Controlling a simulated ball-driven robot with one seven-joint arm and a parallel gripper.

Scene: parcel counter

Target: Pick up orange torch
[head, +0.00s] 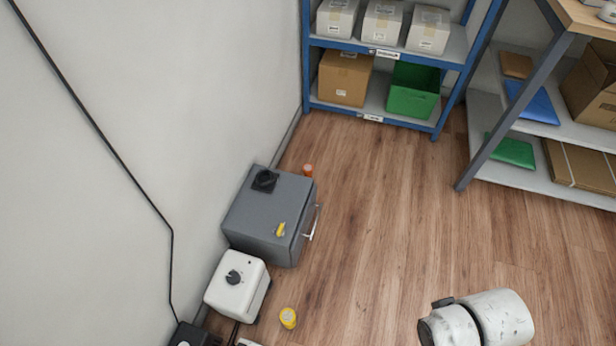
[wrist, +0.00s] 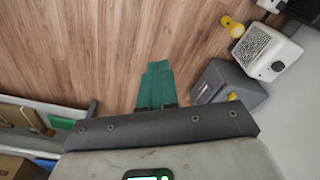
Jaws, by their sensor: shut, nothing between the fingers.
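A small orange upright object (head: 308,170), which may be the orange torch, stands at the far right corner of the grey cabinet (head: 262,232) in the head view. Its lower part is partly hidden and it is too small to be sure of. The grey cabinet (wrist: 228,84) is to the right of the fingers there.
A yellow object (head: 281,229) lies on the cabinet. A white box with a knob (head: 236,284) and a yellow cylinder (head: 288,318) stand nearer. A blue shelf unit (head: 388,46) is at the back, a workbench (head: 500,110) at the right. The middle floor is clear.

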